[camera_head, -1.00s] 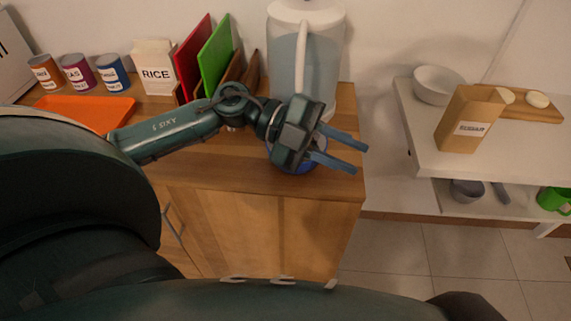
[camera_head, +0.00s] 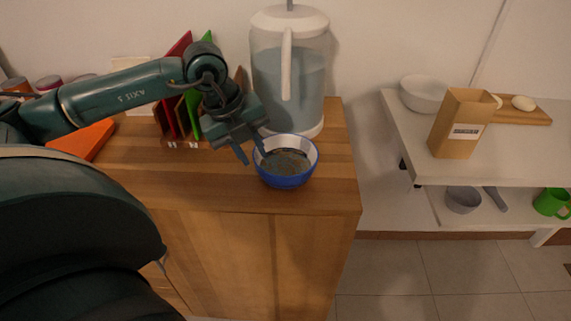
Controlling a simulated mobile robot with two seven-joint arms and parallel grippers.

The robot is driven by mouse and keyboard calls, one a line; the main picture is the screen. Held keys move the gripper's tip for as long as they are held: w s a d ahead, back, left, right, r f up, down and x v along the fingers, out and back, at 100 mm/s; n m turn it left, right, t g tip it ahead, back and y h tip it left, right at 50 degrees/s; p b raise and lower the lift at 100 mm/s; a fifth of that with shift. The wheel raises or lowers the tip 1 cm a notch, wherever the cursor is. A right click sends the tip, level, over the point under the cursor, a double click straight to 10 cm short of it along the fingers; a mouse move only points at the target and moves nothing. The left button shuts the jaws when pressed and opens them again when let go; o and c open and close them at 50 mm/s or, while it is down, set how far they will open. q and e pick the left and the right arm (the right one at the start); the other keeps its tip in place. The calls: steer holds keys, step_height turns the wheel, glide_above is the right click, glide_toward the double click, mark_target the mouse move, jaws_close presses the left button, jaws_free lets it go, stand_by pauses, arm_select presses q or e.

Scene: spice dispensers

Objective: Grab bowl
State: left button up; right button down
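A blue bowl (camera_head: 288,178) with a white inside and grey-brown contents stands upright on the wooden counter, in front of the water jug. My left gripper (camera_head: 254,156) is at the bowl's left rim, with its fingers apart and pointing down. One finger is left of the bowl and the other is close to the rim; I cannot tell whether it touches. A white bowl (camera_head: 423,94) stands on the shelf at the right, and a grey bowl (camera_head: 463,199) is on the lower shelf. My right gripper is not in view.
A large water jug (camera_head: 290,75) stands right behind the blue bowl. Red and green boards (camera_head: 208,88) stand in a rack behind my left arm. An orange tray (camera_head: 84,139) lies at the left. A sugar bag (camera_head: 461,123) stands on the right shelf.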

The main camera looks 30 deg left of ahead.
mark_target(256, 161)
arm_select(q)
steer(key=shift+x, duration=3.05)
steer(key=shift+c, duration=0.6)
jaws_close()
steer(key=shift+r, duration=0.1)
